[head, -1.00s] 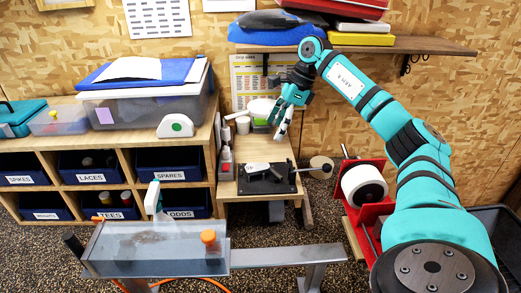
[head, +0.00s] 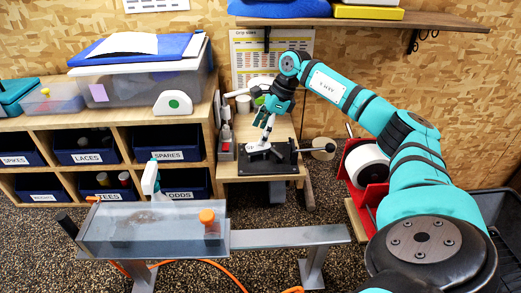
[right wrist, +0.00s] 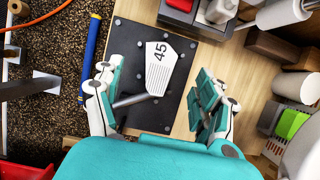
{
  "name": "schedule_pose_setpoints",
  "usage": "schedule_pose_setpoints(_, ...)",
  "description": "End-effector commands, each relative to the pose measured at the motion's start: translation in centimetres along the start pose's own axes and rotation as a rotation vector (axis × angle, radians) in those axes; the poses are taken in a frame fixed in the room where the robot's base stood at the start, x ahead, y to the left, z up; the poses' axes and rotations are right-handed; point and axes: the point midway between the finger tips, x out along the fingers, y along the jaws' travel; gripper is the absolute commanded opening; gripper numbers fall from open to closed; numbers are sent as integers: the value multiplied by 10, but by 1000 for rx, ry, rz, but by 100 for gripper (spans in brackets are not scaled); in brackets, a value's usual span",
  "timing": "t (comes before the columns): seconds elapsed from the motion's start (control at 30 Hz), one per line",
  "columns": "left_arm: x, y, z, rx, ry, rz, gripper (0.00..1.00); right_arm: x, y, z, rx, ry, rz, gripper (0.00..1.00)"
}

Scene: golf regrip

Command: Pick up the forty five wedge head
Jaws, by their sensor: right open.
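The wedge head (right wrist: 160,68), white with "45" and grooves on its face, lies on a black plate (right wrist: 125,45) on the small wooden bench. Its short grey hosel (right wrist: 130,101) points to the lower left in the right wrist view. In the head view the wedge head (head: 254,149) shows under my right gripper (head: 266,135). In the right wrist view my right gripper (right wrist: 157,88) is open, one finger to each side of the wedge head, with nothing held. Gaps show between the fingers and the head.
A black bar with a round knob (head: 304,149) sits at the plate's right. Bottles and a grey holder (head: 226,150) stand at its left. A blue tube (right wrist: 93,50) lies past the bench edge. A shelf (head: 370,18) hangs above.

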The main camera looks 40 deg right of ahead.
Motion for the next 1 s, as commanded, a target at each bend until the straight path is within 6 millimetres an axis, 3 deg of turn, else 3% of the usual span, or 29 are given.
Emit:
schedule_pose_setpoints(0.13,9,0,1,2,0,0,40,12,0,-3,1,1,1,73)
schedule_pose_setpoints(0.4,33,-4,22,3,-29,-5,40,51,-1,-7,0,1,1,73)
schedule_pose_setpoints(0.67,32,-6,23,0,-30,-7,40,52,-1,-6,2,1,0,73)
schedule_pose_setpoints(1.0,32,-7,19,0,-23,-8,40,51,-1,-6,1,1,0,29)
